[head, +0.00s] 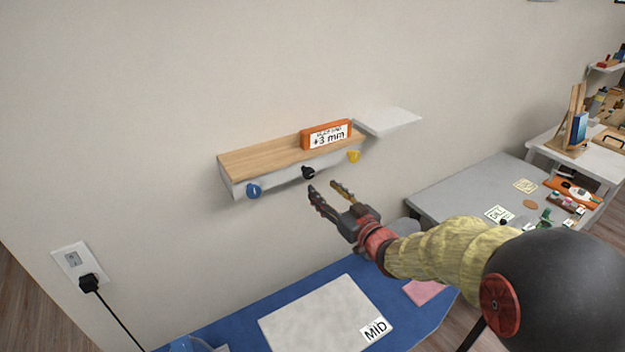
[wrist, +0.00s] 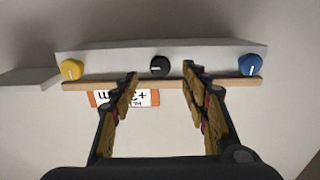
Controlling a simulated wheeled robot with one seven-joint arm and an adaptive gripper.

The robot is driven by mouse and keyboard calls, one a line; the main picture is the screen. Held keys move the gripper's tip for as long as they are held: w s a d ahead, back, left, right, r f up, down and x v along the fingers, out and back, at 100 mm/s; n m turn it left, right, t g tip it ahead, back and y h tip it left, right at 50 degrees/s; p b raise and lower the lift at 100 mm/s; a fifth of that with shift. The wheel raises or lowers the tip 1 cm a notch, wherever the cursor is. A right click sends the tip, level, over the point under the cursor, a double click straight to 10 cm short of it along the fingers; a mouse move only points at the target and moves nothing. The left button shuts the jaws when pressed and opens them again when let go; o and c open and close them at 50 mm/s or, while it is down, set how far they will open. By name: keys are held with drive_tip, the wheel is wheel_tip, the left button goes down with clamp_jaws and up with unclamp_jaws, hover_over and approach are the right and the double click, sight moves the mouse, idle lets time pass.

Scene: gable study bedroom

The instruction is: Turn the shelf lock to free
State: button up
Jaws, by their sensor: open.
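A small wall shelf (head: 262,158) with a wooden top has three knobs on its pale front: blue (head: 253,191), black (head: 308,172) and yellow (head: 353,156). No label shows which knob is the lock. My gripper (head: 323,188) is open and empty, just in front of and slightly below the black knob. In the wrist view, where the shelf appears upside down, the black knob (wrist: 159,66) lies between the open fingertips, with its white mark roughly level. The yellow knob (wrist: 71,70) is to the left and the blue knob (wrist: 250,65) to the right. Contact is not visible.
An orange block with a "+3 mm" label (head: 326,135) sits on the shelf's right end. A pale slab (head: 388,122) juts from the wall beside it. Below are a blue surface with a pale "MID" board (head: 325,318) and a grey table (head: 460,190). An outlet (head: 75,262) is at left.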

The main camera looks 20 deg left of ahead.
sight(310, 175)
drive_tip(key=x, duration=0.7)
drive_tip(key=shift+w+a+r, duration=0.2)
drive_tip(key=shift+a+r, duration=0.05)
drive_tip(key=shift+a, duration=0.05)
drive_tip(key=c, duration=0.3)
drive_tip(key=c, duration=0.8)
drive_tip(key=shift+c, duration=0.3)
